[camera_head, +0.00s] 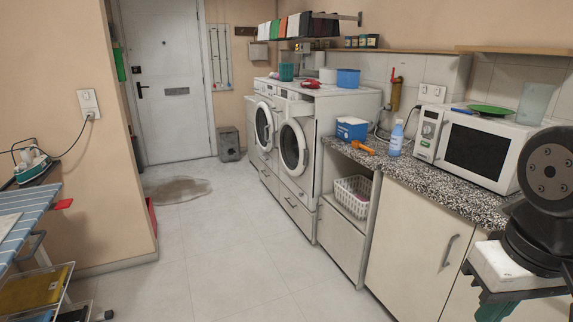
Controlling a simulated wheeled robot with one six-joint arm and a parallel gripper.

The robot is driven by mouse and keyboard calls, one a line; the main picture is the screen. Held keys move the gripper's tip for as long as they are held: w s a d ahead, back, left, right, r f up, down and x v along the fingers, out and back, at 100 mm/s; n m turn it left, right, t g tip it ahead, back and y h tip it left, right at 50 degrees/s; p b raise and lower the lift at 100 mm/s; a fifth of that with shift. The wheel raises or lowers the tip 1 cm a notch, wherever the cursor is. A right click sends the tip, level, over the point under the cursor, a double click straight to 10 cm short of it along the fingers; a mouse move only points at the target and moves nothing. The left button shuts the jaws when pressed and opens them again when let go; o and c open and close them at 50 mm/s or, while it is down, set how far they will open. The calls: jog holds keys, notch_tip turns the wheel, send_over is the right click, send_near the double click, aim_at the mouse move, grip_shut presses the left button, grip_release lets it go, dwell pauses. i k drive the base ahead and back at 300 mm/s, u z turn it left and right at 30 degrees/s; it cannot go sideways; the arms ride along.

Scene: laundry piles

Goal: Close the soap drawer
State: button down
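Two white front-loading washing machines stand side by side along the right wall, a far one (264,118) and a near one (338,110). Each has a round door. My arm shows at the right edge, in front of the counter and well away from the machines. My gripper is not in view.
A granite counter (440,188) with a microwave (480,150), blue bottle (396,138), blue box (351,128) and orange tool (363,147) runs along the right.

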aim_at(285, 109)
jog(key=i, duration=2.05)
jog(key=u, duration=0.7)
jog(key=i, duration=1.9)
jog(key=u, duration=0.5)
